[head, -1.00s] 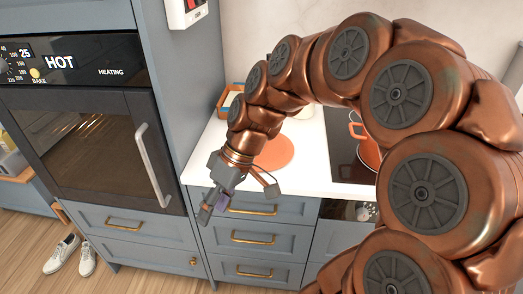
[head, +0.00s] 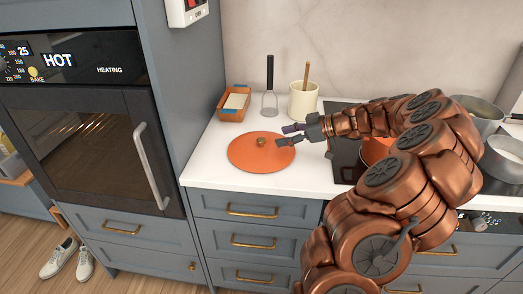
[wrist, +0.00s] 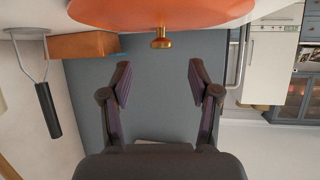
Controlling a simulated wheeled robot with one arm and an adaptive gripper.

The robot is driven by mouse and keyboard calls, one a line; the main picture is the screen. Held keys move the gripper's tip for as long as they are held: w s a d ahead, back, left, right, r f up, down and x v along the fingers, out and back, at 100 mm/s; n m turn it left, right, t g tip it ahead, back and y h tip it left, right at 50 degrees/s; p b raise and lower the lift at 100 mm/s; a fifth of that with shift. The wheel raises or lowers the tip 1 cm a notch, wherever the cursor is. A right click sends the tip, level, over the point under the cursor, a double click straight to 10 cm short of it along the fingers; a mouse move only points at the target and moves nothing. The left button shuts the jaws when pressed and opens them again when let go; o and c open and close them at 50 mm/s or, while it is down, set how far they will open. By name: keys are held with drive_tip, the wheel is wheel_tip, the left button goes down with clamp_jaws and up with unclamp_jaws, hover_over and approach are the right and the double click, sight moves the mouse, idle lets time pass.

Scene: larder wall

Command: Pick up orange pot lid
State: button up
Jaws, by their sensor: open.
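The orange pot lid (head: 256,157) lies flat on the white counter, with a small brass knob (head: 262,142) at its middle. In the wrist view the orange lid (wrist: 160,12) is at the top edge, partly cut off, and its brass knob (wrist: 161,38) points towards the gap between my fingers. My gripper (head: 281,136) is over the right part of the lid, to the right of the knob, with its fingers pointing left. In the wrist view my gripper (wrist: 160,80) is open and empty, with the knob ahead of the fingertips and apart from them.
An orange dish (head: 234,103), a masher (head: 269,90) and a cream crock (head: 303,100) stand along the back of the counter. An orange pot (head: 374,150) on the dark hob is partly hidden by my arm. A tall oven cabinet (head: 175,100) bounds the left side.

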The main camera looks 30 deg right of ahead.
sight(263, 139)
drive_tip(key=x, duration=0.2)
drive_tip(key=shift+w+a+p, duration=0.2)
drive_tip(key=shift+a+p, duration=0.1)
drive_tip(key=shift+p, duration=0.05)
drive_tip(key=shift+p+x, duration=0.95)
drive_tip(key=shift+x, duration=1.4)
drive_tip(key=shift+w+r, duration=0.1)
drive_tip(key=shift+r, duration=0.05)
clamp_jaws()
